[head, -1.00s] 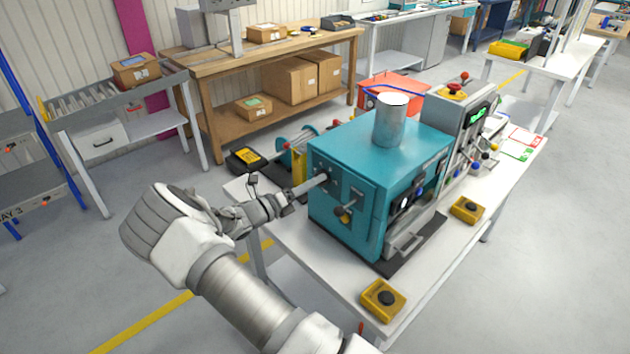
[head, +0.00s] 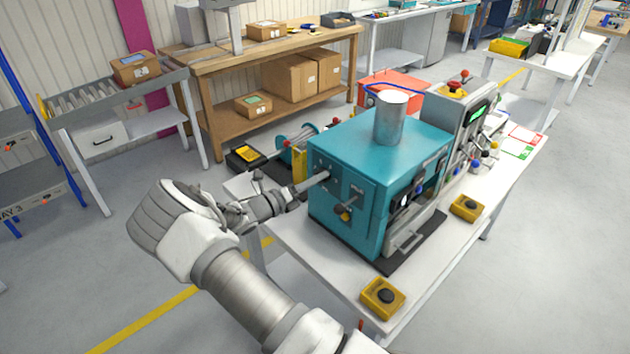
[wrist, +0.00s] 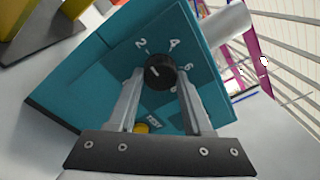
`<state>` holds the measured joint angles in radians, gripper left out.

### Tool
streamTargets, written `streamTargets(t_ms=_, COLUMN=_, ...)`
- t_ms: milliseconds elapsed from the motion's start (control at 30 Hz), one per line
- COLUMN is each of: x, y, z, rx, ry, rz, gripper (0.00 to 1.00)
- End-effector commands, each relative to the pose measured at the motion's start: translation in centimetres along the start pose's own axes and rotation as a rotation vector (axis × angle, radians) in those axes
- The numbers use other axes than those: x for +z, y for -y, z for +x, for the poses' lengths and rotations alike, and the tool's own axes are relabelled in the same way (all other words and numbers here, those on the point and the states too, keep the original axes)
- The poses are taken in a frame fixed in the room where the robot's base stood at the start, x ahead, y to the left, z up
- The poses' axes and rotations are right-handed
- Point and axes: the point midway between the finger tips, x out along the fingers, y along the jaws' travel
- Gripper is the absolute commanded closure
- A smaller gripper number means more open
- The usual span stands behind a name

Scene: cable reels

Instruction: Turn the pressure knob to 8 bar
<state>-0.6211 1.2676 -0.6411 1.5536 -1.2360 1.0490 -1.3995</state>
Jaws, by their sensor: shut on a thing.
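The teal machine box (head: 335,150) stands on the white table, with a metal cylinder on top. In the wrist view, the black pressure knob (wrist: 158,73) sits on the teal panel (wrist: 100,82), with the printed numbers 2, 4 and 6 around it; further marks are partly hidden by the right finger. A short white line on the knob points to the lower left in that view. My gripper (wrist: 160,78) is shut on the knob, one finger on each side. In the head view my gripper (head: 318,180) reaches the box's left face, and the knob is hidden.
A yellow part marked TEST (wrist: 142,127) is on the panel below the knob, between my fingers. A lever with a yellow end (head: 345,214) sticks out near my gripper. Yellow button boxes (head: 383,297) stand on the table's front part. A cable reel (head: 297,140) is behind.

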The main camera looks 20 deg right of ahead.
Motion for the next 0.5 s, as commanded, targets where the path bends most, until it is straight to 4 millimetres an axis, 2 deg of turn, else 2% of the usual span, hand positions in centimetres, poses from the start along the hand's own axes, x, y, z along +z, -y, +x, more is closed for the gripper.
streamTargets(t_ms=267, x=-0.07, y=-0.07, z=-0.02, rx=0.002, ry=-0.002, rz=0.046, gripper=1.0)
streamTargets(t_ms=500, x=-0.08, y=-0.19, z=-0.04, rx=0.01, ry=-0.008, rz=0.193, gripper=1.0)
